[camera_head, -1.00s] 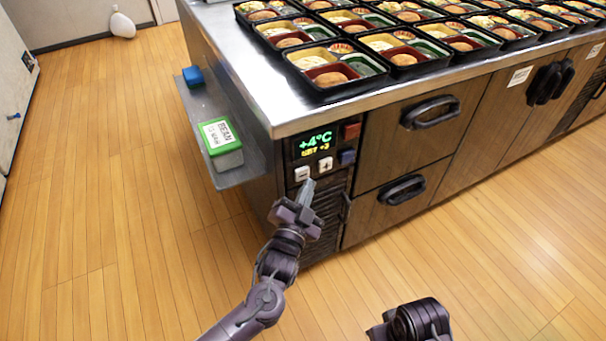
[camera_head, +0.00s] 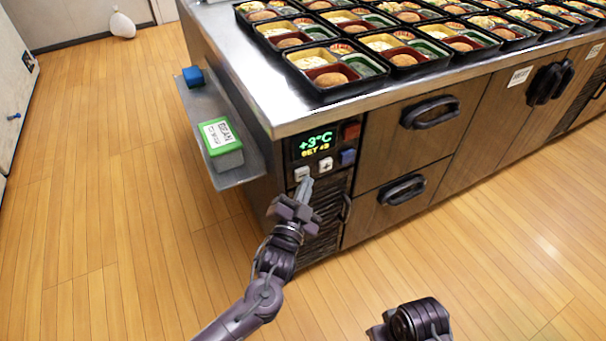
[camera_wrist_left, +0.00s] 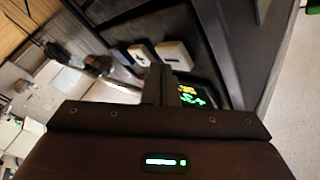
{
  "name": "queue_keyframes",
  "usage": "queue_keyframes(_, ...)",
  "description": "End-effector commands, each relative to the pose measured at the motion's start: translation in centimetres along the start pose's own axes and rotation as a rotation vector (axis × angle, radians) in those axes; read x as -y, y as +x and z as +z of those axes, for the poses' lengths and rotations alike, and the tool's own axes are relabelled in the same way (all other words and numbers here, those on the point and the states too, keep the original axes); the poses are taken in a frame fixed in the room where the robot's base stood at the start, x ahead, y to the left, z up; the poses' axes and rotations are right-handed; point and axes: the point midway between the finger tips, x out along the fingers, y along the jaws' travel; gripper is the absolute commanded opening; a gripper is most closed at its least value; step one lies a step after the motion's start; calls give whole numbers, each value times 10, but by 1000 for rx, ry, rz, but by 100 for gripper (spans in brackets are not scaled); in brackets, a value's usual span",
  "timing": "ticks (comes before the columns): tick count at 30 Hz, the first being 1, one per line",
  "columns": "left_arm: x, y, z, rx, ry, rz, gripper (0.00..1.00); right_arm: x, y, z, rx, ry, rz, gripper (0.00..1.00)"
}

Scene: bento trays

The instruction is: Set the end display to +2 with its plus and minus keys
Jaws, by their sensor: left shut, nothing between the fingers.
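The end display (camera_head: 316,142) on the counter's end panel reads +3°C in green, with a smaller yellow set line below that seems to end in 3. The minus key (camera_head: 301,173) is white and sits below the display at left. The plus key (camera_head: 326,164) is white and sits to its right. My left gripper (camera_head: 306,184) is shut and empty, its fingertips at or just below the minus key; I cannot tell if they touch. In the left wrist view the shut fingers (camera_wrist_left: 158,84) partly cover the tilted display (camera_wrist_left: 193,96), beside two white keys. My right gripper is not seen.
A red key (camera_head: 351,131) and a blue key (camera_head: 347,156) lie right of the display. A side shelf (camera_head: 240,177) holds a green-and-white box (camera_head: 221,143) and a blue object (camera_head: 193,77). Bento trays cover the counter top. Drawer handles (camera_head: 403,190) protrude at right.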

Motion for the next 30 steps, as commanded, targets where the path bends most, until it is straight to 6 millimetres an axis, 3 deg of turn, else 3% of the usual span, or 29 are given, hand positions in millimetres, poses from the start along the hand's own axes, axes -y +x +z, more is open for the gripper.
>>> queue_keyframes(30,5,7,4,-1,0,0,0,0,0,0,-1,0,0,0)
